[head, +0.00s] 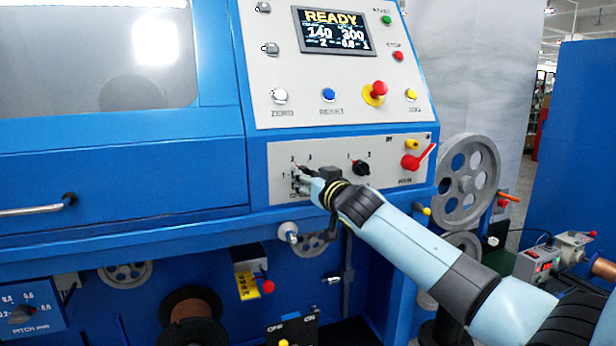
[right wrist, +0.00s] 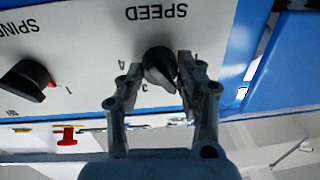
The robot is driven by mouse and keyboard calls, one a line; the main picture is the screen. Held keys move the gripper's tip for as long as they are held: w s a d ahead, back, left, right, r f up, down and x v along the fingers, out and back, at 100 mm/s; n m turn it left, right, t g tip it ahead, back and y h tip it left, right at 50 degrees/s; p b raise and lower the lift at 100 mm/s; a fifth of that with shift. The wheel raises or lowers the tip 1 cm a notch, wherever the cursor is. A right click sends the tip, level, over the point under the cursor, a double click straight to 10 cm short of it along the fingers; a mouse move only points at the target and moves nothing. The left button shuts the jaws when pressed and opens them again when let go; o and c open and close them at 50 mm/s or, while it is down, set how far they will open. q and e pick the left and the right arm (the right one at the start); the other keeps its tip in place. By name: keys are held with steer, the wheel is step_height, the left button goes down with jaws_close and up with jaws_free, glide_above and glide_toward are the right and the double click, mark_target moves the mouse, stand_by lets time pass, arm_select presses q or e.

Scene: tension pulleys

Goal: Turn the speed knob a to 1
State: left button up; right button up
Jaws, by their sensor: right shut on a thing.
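The speed knob (right wrist: 158,68) is a dark round knob on the pale panel below the printed word SPEED, which appears upside down in the right wrist view. The digits 4 and 3 show beside it; its pointer is hard to make out. My right gripper (right wrist: 160,64) is shut on the knob, one finger on each side. In the head view my right gripper (head: 301,182) is at the left part of the lower panel and mostly hides the knob, with 1, 2 and 3 printed around it. My left gripper is not in view.
A second black knob (head: 361,168) sits just right of my gripper. The display (head: 334,31) above reads READY. A red button (head: 268,287) sticks out below.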

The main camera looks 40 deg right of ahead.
steer(key=shift+a+n+g+p, duration=0.1)
steer(key=shift+n+g+p, duration=0.3)
steer(key=shift+n+p, duration=3.6)
steer(key=n+b, duration=0.3)
steer(key=o, duration=1.1)
steer(key=shift+o, duration=0.2)
steer(key=s+a, duration=0.2)
steer(key=s, duration=0.9)
steer(key=shift+s+a+r, duration=0.25)
steer(key=shift+s+r, duration=0.1)
